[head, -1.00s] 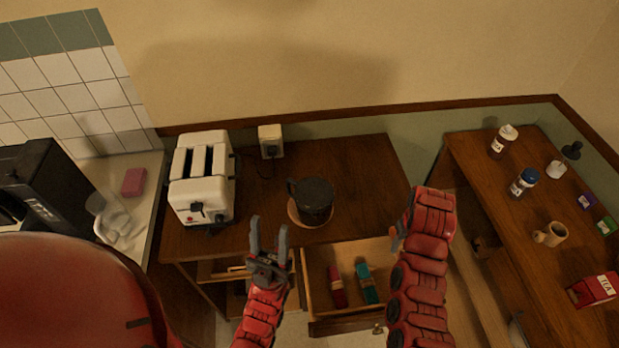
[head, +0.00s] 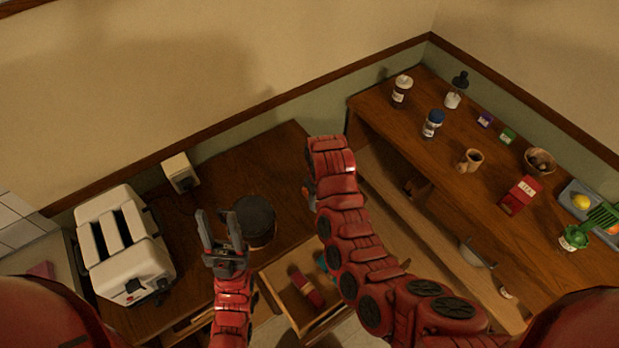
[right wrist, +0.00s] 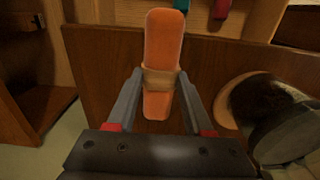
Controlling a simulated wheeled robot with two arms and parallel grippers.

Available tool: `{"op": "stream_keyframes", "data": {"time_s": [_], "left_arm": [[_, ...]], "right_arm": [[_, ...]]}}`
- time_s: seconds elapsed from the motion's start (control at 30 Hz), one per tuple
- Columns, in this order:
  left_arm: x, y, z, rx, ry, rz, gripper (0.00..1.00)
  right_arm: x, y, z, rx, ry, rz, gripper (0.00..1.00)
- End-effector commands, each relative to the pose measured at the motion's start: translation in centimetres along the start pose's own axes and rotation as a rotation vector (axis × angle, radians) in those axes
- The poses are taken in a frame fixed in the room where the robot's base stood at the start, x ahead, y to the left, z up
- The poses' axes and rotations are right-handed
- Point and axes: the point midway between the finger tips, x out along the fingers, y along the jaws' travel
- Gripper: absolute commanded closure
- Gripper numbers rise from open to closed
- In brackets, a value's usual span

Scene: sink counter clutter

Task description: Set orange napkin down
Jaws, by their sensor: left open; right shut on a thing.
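The orange napkin (right wrist: 162,45) is a roll with a tan band around its middle. In the right wrist view it is between the fingers of my right gripper (right wrist: 160,82), which is shut on it. It is raised, with the wooden counter and the open drawer showing behind it. My left gripper (head: 217,220) is open and empty, just left of the dark pot in the picture.
The dark pot (head: 256,222) stands on the counter near the white toaster (head: 125,248). The open drawer (head: 285,283) holds a red roll (head: 305,285) and a teal roll, partly hidden. At right, the shelf top (head: 420,162) carries jars, a mug (head: 470,160) and a red carton (head: 519,195).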

Motion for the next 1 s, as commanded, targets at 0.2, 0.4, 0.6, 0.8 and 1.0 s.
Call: {"op": "stream_keyframes", "data": {"time_s": [0.2, 0.4, 0.6, 0.8, 1.0], "left_arm": [[-2.3, 0.1, 0.4, 0.000, 0.000, 0.000, 0.52], [-6.5, 0.3, 1.1, 0.000, 0.000, 0.000, 0.52], [-9.8, 0.5, 1.6, 0.000, 0.000, 0.000, 0.52], [-12.4, 0.6, 2.1, 0.000, 0.000, 0.000, 0.52], [-13.5, 0.7, 2.3, 0.000, 0.000, 0.000, 0.52]], "right_arm": [[0.7, 1.6, -3.0, 0.000, 0.000, 0.004, 1.00], [1.4, 2.7, -5.3, 0.001, 0.000, 0.005, 1.00], [1.5, 3.5, -7.2, -0.002, -0.002, 0.006, 1.00], [1.8, 4.2, -8.2, -0.006, -0.010, 0.015, 1.00], [1.5, 4.5, -8.7, -0.007, -0.008, 0.017, 1.00]]}}
